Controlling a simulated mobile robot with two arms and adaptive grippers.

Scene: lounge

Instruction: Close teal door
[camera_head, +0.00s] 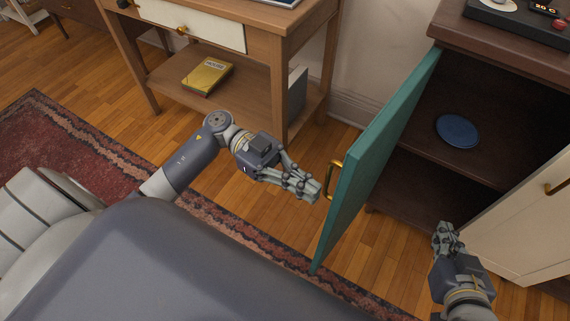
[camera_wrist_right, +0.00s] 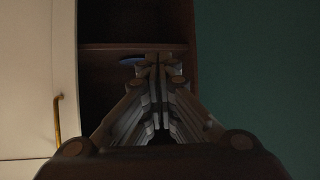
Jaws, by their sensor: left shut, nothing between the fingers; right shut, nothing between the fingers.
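The teal door (camera_head: 375,150) stands open on the left side of the dark brown cabinet (camera_head: 437,92), with a brass handle (camera_head: 333,179) on its outer face. In the right wrist view the teal door (camera_wrist_right: 255,70) fills the right side. My left gripper (camera_head: 316,192) is shut and empty, just left of the handle; I cannot tell whether it touches. My right gripper (camera_head: 441,230) is shut and empty, in front of the cabinet opening, to the right of the door. It also shows shut in the right wrist view (camera_wrist_right: 154,62).
A cream door (camera_head: 525,220) with a brass handle (camera_head: 556,187) is at the cabinet's right. A blue plate (camera_head: 457,131) lies on the inner shelf. A wooden side table (camera_head: 283,60) with a yellow book (camera_head: 208,76) stands behind my left arm. A red rug (camera_head: 60,160) covers floor at left.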

